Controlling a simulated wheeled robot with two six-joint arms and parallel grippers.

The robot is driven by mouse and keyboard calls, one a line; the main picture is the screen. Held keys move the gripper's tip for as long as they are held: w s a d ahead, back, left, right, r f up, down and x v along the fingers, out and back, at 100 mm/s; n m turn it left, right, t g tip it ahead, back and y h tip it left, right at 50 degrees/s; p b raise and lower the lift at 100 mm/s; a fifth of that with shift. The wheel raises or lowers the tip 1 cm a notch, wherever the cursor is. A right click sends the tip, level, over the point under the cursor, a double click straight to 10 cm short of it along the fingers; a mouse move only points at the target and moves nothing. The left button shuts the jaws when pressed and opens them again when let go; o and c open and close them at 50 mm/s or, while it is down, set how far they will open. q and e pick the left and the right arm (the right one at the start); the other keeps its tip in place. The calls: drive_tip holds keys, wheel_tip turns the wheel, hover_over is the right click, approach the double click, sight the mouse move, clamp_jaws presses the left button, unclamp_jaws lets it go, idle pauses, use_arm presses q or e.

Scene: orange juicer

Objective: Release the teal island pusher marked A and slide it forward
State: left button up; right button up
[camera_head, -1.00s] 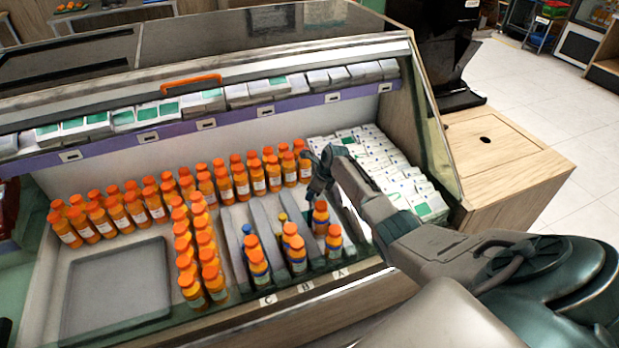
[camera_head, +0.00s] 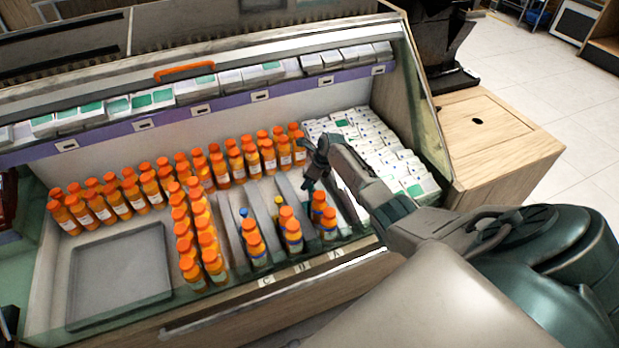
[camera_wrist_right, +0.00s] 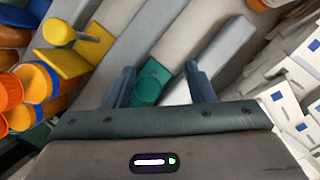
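The teal pusher (camera_wrist_right: 150,82) shows in the right wrist view between the two fingers of my right gripper (camera_wrist_right: 160,72). The fingers stand apart, with a visible gap on the pusher's right side. In the head view my right gripper (camera_head: 312,182) is low over the back of lane A, behind its orange-capped bottles (camera_head: 324,214). The teal pusher is not clearly visible there. The lane label A (camera_head: 336,254) is on the front edge. My left gripper is out of view.
The yellow pusher (camera_wrist_right: 62,32) is in the neighbouring lane, with orange bottles (camera_wrist_right: 32,82) beside it. A blue pusher (camera_head: 244,212) is in lane C. White boxes (camera_head: 395,165) lie close to the right of lane A. An empty grey tray (camera_head: 120,275) is at left.

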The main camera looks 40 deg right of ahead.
drive_tip(key=v, duration=1)
drive_tip(key=shift+r, duration=0.35)
drive_tip(key=shift+s+d, duration=0.1)
drive_tip(key=shift+s, duration=0.05)
